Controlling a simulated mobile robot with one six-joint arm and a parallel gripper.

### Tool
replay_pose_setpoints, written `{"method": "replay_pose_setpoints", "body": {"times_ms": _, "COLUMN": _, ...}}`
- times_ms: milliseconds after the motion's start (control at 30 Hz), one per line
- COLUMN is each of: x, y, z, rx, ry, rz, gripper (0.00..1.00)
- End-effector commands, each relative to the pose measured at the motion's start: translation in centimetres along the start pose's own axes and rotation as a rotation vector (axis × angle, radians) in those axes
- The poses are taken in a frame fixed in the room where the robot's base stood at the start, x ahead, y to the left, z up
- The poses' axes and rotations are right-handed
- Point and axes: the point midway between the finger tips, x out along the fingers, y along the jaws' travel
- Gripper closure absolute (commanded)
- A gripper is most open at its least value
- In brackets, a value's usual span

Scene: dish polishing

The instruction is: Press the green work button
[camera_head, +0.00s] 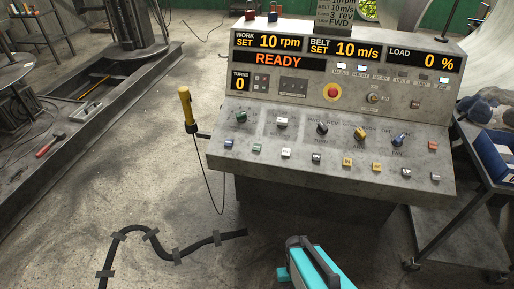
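The grey control console (330,180) stands ahead, with a sloped lower panel of knobs and buttons. A small green button (257,147) is in the panel's lower row, at the left, beside a blue button (229,143). A dark green knob (240,117) is above it in the upper row. The small labels are too blurred to tell which green control is the work one. My gripper (299,243), dark grey and teal, is at the bottom edge, below and in front of the panel, touching no control. Its fingers cannot be told apart.
The upper panel's displays (279,60) read READY, work set 10 rpm, belt set 10 m/s and load 0 %. A red stop button (331,92) sits below them. A yellow pendant (187,106) hangs at the console's left. A cart (474,200) stands right; a taped cable (150,237) lies on the floor.

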Motion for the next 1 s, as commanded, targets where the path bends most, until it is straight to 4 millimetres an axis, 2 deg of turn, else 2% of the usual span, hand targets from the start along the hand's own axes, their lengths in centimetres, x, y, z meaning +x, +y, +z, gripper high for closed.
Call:
{"method": "replay_pose_setpoints", "body": {"times_ms": 33, "x": 0.00, "y": 0.00, "z": 0.00, "rx": 0.000, "ry": 0.000, "rz": 0.000, "gripper": 0.75}}
{"method": "replay_pose_setpoints", "body": {"times_ms": 167, "x": 0.00, "y": 0.00, "z": 0.00, "rx": 0.000, "ry": 0.000, "rz": 0.000, "gripper": 0.97}}
{"method": "replay_pose_setpoints", "body": {"times_ms": 200, "x": 0.00, "y": 0.00, "z": 0.00, "rx": 0.000, "ry": 0.000, "rz": 0.000, "gripper": 1.00}}
{"method": "replay_pose_setpoints", "body": {"times_ms": 1000, "x": 0.00, "y": 0.00, "z": 0.00, "rx": 0.000, "ry": 0.000, "rz": 0.000, "gripper": 1.00}}
